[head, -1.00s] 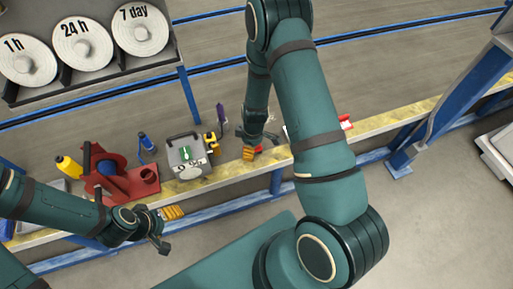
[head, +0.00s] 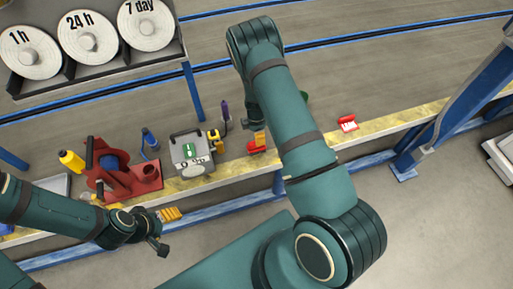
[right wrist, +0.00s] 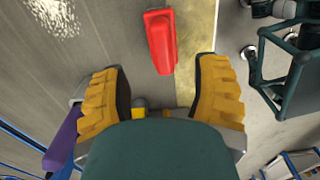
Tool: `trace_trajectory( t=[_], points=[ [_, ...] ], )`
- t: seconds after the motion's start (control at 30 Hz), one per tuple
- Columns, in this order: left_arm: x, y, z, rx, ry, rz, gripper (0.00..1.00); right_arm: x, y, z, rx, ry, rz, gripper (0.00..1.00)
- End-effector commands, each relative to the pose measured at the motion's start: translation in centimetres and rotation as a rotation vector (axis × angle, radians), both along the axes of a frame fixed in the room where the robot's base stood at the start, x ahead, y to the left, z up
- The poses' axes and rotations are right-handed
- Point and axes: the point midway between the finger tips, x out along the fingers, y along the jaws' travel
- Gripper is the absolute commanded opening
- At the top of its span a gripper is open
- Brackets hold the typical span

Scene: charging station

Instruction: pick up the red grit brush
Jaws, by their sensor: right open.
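A plain red block-like object (head: 256,148), which I take to be the red grit brush, lies on the bench by the yellow front strip. In the right wrist view the red brush (right wrist: 160,42) lies beyond my fingertips, apart from them. My right gripper (right wrist: 160,95) is open and empty, with its yellow pads wide apart. In the head view my right arm hides most of that gripper; a yellow pad shows just above the brush. My left gripper (head: 168,231) is open and empty in front of the bench's edge.
A second red item with white marks (head: 347,124) lies further right on the bench. Left of the brush stand a purple-handled tool (head: 224,112), a yellow tool (head: 215,141), a grey box (head: 190,154) and a red holder (head: 130,183).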

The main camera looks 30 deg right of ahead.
Motion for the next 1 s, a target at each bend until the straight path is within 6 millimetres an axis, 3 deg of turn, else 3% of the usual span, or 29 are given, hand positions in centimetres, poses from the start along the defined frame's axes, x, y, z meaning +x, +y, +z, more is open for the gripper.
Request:
trace_trajectory(
  t=[0.17,0.5,0.8,0.9,1.0],
  points=[
    [0.1,0.0,-0.2,0.000,-0.002,0.001,0.67,-0.1,0.0,-1.1,0.000,0.000,0.000,0.62],
    [0.3,0.0,-1.2,0.001,-0.006,0.001,0.67,-0.3,0.2,-5.4,0.000,0.000,-0.001,0.62],
    [0.3,0.0,-1.2,0.001,-0.007,0.002,0.67,-0.3,0.2,-5.6,0.000,-0.001,-0.001,0.64],
    [0.3,0.0,-1.2,0.001,-0.007,0.002,0.67,-0.3,0.2,-5.6,0.000,-0.001,-0.001,0.29],
    [0.3,0.0,-1.2,0.001,-0.007,0.002,0.67,-0.3,0.2,-5.6,0.001,-0.001,-0.001,0.00]
  ],
)
